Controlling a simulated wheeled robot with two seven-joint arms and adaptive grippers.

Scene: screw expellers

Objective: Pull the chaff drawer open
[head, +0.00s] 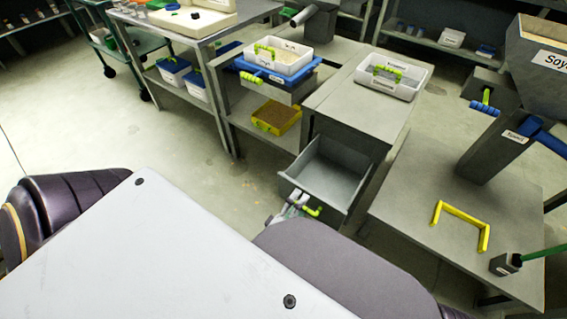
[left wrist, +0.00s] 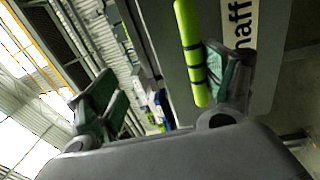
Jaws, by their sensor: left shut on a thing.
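The chaff drawer (head: 338,176) stands pulled out from the front of a grey machine, and its empty inside shows in the head view. Its yellow-green handle (head: 313,211) is on the front face. My left gripper (head: 293,206) is at this handle and shut on it. In the left wrist view the ribbed green handle (left wrist: 190,50) lies against the right-hand finger of my left gripper (left wrist: 165,105). My right gripper is not in view.
A grey table (head: 410,200) with a yellow bracket (head: 462,213) stands right of the drawer. A yellow tray (head: 276,117) and white bins (head: 278,58) are on the shelving behind. Open floor (head: 185,140) lies to the left.

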